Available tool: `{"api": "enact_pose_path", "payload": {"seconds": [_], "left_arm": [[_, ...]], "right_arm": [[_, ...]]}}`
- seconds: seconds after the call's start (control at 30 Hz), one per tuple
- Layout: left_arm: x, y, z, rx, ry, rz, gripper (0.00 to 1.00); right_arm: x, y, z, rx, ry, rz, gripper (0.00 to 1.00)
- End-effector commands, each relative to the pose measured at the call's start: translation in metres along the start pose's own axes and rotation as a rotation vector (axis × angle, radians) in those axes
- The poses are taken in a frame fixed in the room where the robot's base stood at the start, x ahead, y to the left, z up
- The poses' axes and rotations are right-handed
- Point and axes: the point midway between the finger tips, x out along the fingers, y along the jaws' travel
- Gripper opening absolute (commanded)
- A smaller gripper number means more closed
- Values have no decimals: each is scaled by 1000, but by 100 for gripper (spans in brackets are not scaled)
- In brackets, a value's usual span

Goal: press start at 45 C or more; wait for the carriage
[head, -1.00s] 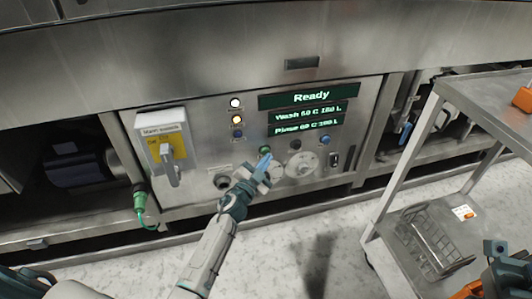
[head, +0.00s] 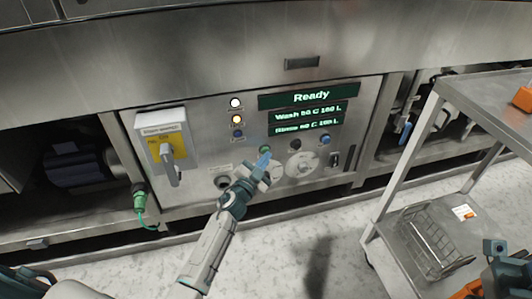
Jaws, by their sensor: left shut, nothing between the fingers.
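The washer's control panel (head: 205,188) is in the middle of the head view. Its display (head: 309,96) reads "Ready", with lines that look like "Wash 60 C 180 L" and "Rinse 60 C 180 L"; the small digits are blurred. A green button (head: 265,149) sits below the display. My left gripper (head: 263,162) is shut and empty, its blue fingertips right at or just below this button; I cannot tell whether they touch it. A black button (head: 295,144) and a blue button (head: 325,139) are to the right. Part of my right arm shows at the lower right; its fingers cannot be made out.
A main switch box (head: 163,140) with a grey handle is left of the panel. White and amber lamps (head: 237,119) are lit. A round dial (head: 301,165) is right of my left gripper. A steel trolley (head: 399,170) with a wire basket (head: 432,240) stands at the right.

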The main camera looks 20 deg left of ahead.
Motion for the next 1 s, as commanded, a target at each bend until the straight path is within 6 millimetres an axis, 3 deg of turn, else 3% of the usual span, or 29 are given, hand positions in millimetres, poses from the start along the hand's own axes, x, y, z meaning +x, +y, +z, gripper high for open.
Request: {"api": "enact_pose_path", "payload": {"seconds": [0.57,1.0], "left_arm": [[2,-2,1,0,0,-1,0],[-11,7,-8,0,-1,0,0]], "right_arm": [[0,0,0,0,1,2,36],[8,0,-1,0,2,0,36]]}}
